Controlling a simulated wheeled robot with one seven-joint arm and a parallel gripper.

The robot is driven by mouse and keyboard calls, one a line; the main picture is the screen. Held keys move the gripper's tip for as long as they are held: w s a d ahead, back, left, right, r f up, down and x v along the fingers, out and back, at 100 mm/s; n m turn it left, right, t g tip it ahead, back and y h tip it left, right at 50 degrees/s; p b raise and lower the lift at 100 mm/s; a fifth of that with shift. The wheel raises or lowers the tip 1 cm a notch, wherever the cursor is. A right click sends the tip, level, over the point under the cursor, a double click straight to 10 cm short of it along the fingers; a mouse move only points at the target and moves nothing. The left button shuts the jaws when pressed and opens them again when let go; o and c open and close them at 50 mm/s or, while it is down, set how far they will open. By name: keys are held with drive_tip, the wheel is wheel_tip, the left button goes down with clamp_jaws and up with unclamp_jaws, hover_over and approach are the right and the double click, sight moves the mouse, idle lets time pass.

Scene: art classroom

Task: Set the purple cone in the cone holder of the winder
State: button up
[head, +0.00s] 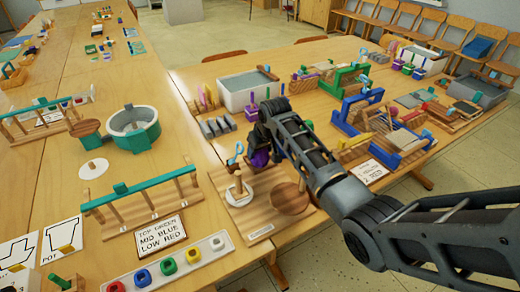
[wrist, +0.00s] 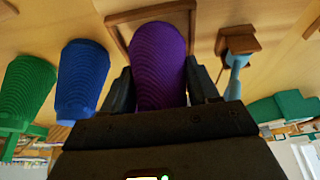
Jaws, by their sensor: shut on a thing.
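The purple cone (wrist: 160,65) stands between the two fingers of my gripper (wrist: 163,88) in the wrist view, and the gripper is shut on it. In the head view the purple cone (head: 259,158) shows as a small patch below my dark gripper (head: 260,143). Just below and left of it is what looks like the winder (head: 255,228): a wooden base with a white disc, an upright wooden peg (head: 238,186) and a round brown disc (head: 290,198). The cone is apart from the peg. I cannot tell which part is the cone holder.
In the wrist view a green cone (wrist: 27,88) and a blue cone (wrist: 82,78) are left of the purple one. A light-blue handle (wrist: 236,72) is close on the right. A grey-white tub (head: 240,92) and a blue-framed loom (head: 362,108) stand behind my arm.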

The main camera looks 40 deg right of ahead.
drive_tip(key=o, duration=1.2)
drive_tip(key=shift+v, duration=3.95)
